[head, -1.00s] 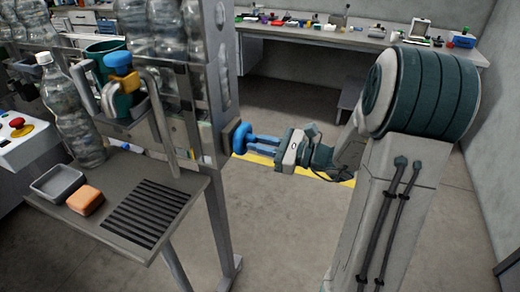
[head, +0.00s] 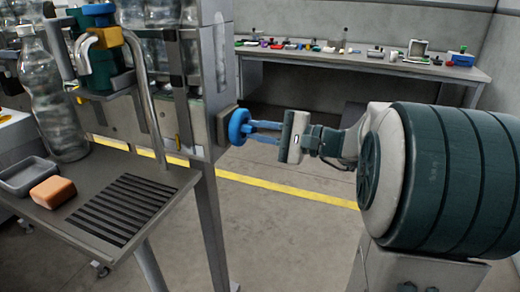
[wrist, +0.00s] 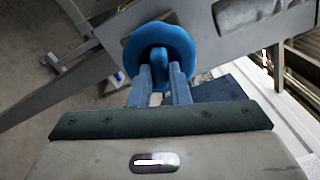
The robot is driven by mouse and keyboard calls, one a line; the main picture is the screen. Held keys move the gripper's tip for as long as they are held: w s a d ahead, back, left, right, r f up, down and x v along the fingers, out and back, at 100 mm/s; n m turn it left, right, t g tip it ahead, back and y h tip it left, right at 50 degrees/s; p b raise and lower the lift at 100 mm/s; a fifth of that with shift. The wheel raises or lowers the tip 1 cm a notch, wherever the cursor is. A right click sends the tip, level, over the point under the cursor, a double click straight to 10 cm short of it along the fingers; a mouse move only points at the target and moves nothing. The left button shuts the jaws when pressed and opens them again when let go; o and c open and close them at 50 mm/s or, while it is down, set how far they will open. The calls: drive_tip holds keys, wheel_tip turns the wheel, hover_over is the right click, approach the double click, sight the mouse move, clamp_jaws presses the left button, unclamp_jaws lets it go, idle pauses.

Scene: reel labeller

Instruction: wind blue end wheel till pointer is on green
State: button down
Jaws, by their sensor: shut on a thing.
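The blue end wheel (head: 238,127) sits on the end of the machine's frame, on the right side of the post. My gripper (head: 252,126) reaches it from the right, and its blue fingers are shut on the wheel. In the wrist view the wheel (wrist: 160,45) stands upright ahead, with the fingertips (wrist: 160,72) at its lower middle part. The pointer and the green mark are not to be made out in either view.
A grey shelf (head: 75,217) with a slotted grille, a grey tray (head: 27,176) and an orange block (head: 53,192) is at left. A plastic bottle (head: 50,100) stands behind them. A long bench (head: 355,62) with small items lines the back. Open floor lies below my arm.

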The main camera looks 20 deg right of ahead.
drive_tip(key=n+b, duration=0.3)
drive_tip(key=b, duration=0.1)
drive_tip(key=shift+f+b, duration=0.2)
drive_tip(key=shift+b, duration=0.15)
drive_tip(key=shift+r+n+b, duration=0.1)
drive_tip(key=shift+n+b, duration=0.3)
drive_tip(key=shift+r, duration=0.15)
drive_tip(key=c, duration=1.4)
unclamp_jaws()
drive_tip(key=shift+o, duration=0.2)
drive_tip(key=p+v, duration=0.1)
drive_tip(key=v, duration=1.3)
